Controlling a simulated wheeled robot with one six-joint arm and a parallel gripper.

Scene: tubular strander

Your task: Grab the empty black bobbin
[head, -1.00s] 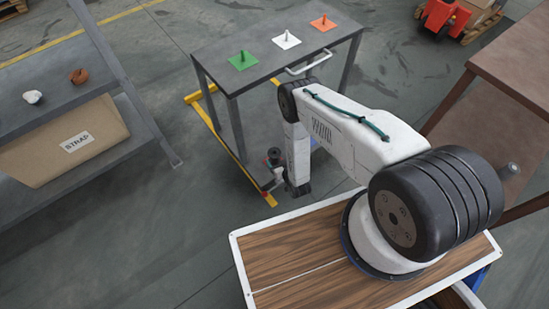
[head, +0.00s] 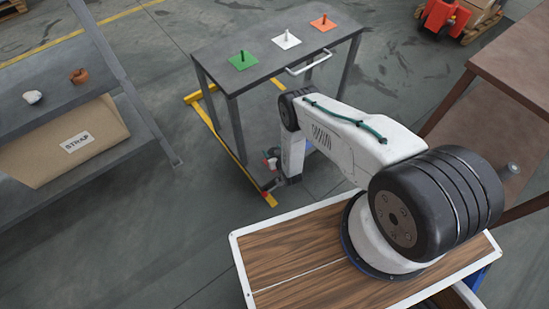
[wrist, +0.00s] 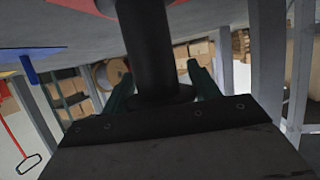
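A black cylinder with a round flange, the black bobbin by its look (wrist: 152,45), fills the upper middle of the wrist view. Its far end meets a red patch at the top edge. My gripper (wrist: 160,78) has one dark green finger on each side of it, spread apart, with a narrow gap beside the bobbin. Contact is not clearly visible. In the head view my gripper is mostly hidden behind my arm, low beside the metal table (head: 262,72); the bobbin cannot be made out there.
Green (head: 243,60), white (head: 286,40) and orange (head: 323,23) mats with pegs lie on the table. A shelf with a carton (head: 65,140) stands left, a brown table (head: 515,50) right.

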